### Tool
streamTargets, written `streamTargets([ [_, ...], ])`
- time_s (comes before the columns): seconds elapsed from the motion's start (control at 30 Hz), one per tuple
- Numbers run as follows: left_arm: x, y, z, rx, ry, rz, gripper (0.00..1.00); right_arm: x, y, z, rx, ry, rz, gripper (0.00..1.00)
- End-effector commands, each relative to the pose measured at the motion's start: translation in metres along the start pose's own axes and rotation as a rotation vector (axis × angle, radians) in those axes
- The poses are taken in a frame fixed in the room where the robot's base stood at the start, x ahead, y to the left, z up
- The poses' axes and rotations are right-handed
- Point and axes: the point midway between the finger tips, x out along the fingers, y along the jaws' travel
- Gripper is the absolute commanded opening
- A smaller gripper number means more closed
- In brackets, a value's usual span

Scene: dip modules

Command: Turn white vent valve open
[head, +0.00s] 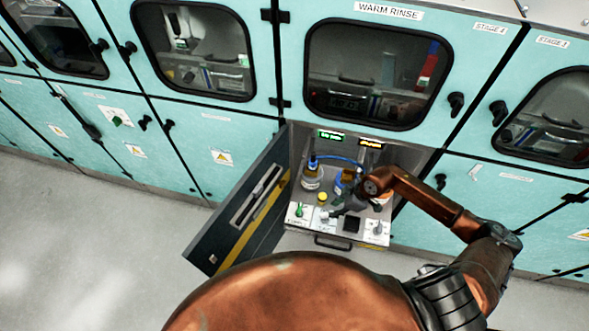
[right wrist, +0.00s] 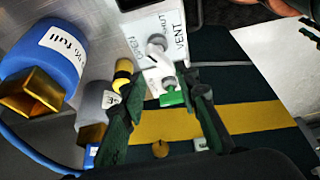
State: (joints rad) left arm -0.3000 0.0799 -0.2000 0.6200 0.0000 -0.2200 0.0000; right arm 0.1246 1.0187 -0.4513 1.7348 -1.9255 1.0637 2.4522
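The white vent valve (head: 324,215) is on the front ledge of the pulled-out drawer in the open lower cabinet. In the right wrist view it is a small white knob (right wrist: 157,44) on a plate lettered VENT, SHUT and OPEN; which mark its handle points to is hard to tell. My right gripper (head: 340,209) reaches into the drawer from the right, close to this valve. In the right wrist view its fingers (right wrist: 165,99) are apart, with a green-handled valve (right wrist: 172,97) showing between them beyond; nothing is held. My left gripper is not in view.
The drawer (head: 350,242) also holds blue-capped bottles (head: 311,178), a yellow cap (head: 322,197), a blue tube and another valve (head: 377,228) at right. The open cabinet door (head: 232,215) stands at left. Free floor lies at far left.

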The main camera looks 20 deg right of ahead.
Motion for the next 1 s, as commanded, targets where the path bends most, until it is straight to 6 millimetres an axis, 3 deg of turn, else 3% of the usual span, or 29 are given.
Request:
streamTargets([
  [0.07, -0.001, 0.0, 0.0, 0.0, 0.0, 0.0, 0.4, -0.016, 0.0, 0.001, -0.002, -0.003, 0.001, 0.29],
  [0.57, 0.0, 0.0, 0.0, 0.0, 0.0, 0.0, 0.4, -0.022, -0.03, -0.091, -0.098, 0.324, 0.003, 0.29],
  [1.0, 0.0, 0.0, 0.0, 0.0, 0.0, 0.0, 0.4, -0.058, -0.042, -0.168, -0.137, 0.625, 0.085, 0.29],
])
